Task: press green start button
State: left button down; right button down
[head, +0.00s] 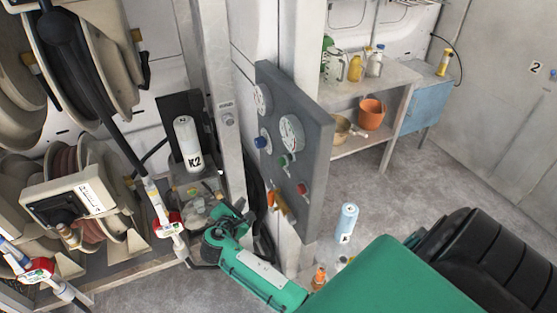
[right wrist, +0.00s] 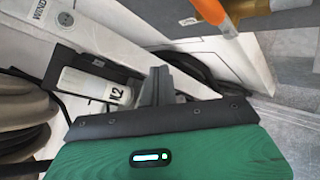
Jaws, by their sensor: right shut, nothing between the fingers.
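The grey control panel (head: 315,150) stands upright on a post, with a green button (head: 283,160) near its middle. A red button (head: 302,188) sits lower right of it and a blue knob (head: 261,142) to its upper left. My right gripper (head: 241,208) is low and left of the panel, apart from the green button, beside the post. Its dark fingers show shut and empty in the right wrist view (right wrist: 158,84). The green button does not show in the right wrist view. My left gripper is out of view.
An orange lever (head: 279,204) hangs at the panel's lower edge, close above my right gripper; it shows in the wrist view (right wrist: 213,12). A white K2 canister (head: 187,144) stands behind the gripper. Hose reels (head: 72,60) fill the left.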

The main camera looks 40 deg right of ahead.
aim_at(282, 162)
notch_tip(282, 162, up, 12)
jog(key=h, duration=0.3)
jog(key=shift+d+f+m+p, duration=0.25)
jog(key=shift+d+m+p, duration=0.05)
jog(key=shift+d+m, duration=0.15)
jog(key=shift+s+d, duration=0.1)
jog(key=s+d, duration=0.2)
jog(key=d, duration=0.6)
jog(key=shift+d, duration=0.25)
dwell(1.3)
